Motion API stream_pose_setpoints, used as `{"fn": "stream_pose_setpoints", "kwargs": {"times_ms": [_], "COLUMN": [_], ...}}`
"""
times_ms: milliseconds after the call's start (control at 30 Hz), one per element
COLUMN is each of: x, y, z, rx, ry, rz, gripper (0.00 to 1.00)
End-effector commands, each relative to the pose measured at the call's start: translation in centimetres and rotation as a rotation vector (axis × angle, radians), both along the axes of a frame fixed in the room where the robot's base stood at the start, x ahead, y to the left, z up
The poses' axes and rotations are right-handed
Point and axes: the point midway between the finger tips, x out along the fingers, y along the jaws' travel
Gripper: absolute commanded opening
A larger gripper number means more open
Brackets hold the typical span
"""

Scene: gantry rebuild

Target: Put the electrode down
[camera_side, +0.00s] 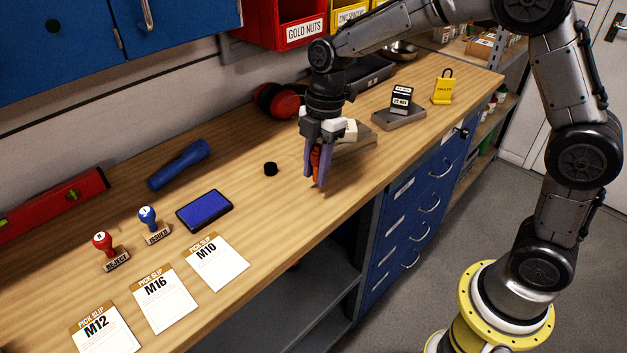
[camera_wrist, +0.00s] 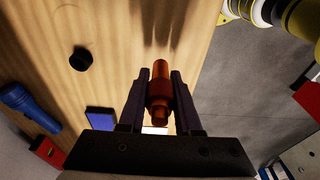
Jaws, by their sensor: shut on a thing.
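The electrode is a copper-orange stepped rod (camera_wrist: 159,92), seen between my fingers in the wrist view. My gripper (camera_side: 318,178) is shut on it above the wooden bench, near the front edge. In the side view the electrode (camera_side: 315,158) is mostly covered by the purple-grey fingers. It points down, roughly upright. I cannot tell for sure whether its lower end touches the bench. In the wrist view my gripper (camera_wrist: 160,80) has one finger on each side of the rod.
A small black cap (camera_side: 270,169) lies on the bench (camera_side: 250,215) left of my gripper. A blue ink pad (camera_side: 204,211), a flashlight (camera_side: 180,165), two stamps and paper slips lie farther left. A grey block with a pale top (camera_side: 352,138) stands right behind the gripper.

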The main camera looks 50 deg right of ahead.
Motion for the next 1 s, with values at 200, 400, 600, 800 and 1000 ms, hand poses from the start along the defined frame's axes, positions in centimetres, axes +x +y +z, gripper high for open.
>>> {"fn": "stream_pose_setpoints", "kwargs": {"times_ms": [200, 400, 600, 800, 1000], "x": [0.5, 0.6, 0.6, 0.5, 0.5], "y": [0.1, 0.1, 0.1, 0.1, 0.1], "z": [-3.0, -3.7, -3.7, -4.1, -4.1], "rx": [0.0, 0.0, 0.0, 0.0, 0.0], "ry": [0.003, -0.002, -0.001, 0.001, 0.002], "rz": [0.0, 0.001, 0.0, 0.0, 0.0], "gripper": [0.0, 0.0, 0.0, 0.47, 0.62]}}
